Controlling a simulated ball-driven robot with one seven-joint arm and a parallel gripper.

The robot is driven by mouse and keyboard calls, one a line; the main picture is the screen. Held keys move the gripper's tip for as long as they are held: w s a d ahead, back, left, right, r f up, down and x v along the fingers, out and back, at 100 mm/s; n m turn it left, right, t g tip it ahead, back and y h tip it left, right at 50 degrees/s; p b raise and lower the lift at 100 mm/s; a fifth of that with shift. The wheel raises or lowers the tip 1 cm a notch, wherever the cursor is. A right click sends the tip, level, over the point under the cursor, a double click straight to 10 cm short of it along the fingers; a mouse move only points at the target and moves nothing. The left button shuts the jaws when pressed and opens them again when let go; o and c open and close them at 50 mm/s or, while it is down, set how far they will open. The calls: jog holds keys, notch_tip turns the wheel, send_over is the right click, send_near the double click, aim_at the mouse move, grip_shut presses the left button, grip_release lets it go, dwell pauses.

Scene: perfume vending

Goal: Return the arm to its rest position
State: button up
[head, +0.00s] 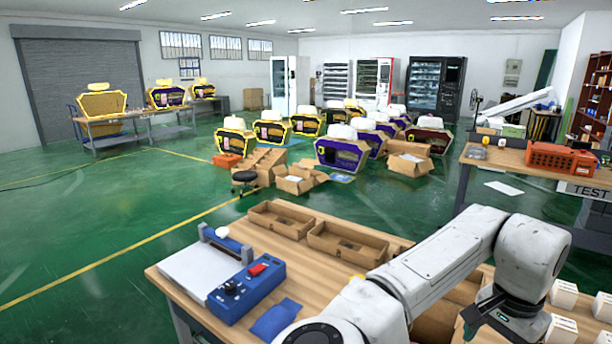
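My white and grey arm crosses the lower right of the head view above a wooden workbench (335,212). It rises from the bottom edge, runs to the right and bends down at a rounded joint. A dark end section of the arm points down near the bottom right, over the boxes there.
On the workbench are two open cardboard trays (281,222), a blue control box (246,291), a white plate (196,270) and a blue cloth (275,319). Small white boxes (563,294) stand below the arm's end. Another table (508,158) with an orange toolbox (562,159) stands behind right.

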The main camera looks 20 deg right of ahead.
jog(key=s+d+n+t+h, duration=0.2)
jog(key=s+d+n+h, duration=0.3)
jog(key=d, duration=0.5)
jog(key=s+a+f+n+y, duration=0.3)
jog(key=s+a+f+n, duration=0.3)
jog(key=a+f, duration=0.55)
jog(key=s+a+f+n+y, duration=0.2)
jog(key=s+a+f+n, duration=0.2)
jog(key=s+a+f, duration=0.65)
notch_tip(320, 180, down, 11)
jog(key=w+a+g+b, duration=0.1)
jog(key=a+b, duration=0.2)
jog(key=b, duration=0.7)
jog(key=shift+w+r+n, duration=0.2)
jog(key=shift+w+n, duration=0.1)
jog(key=shift+w, duration=0.1)
jog(key=shift+c, duration=0.4)
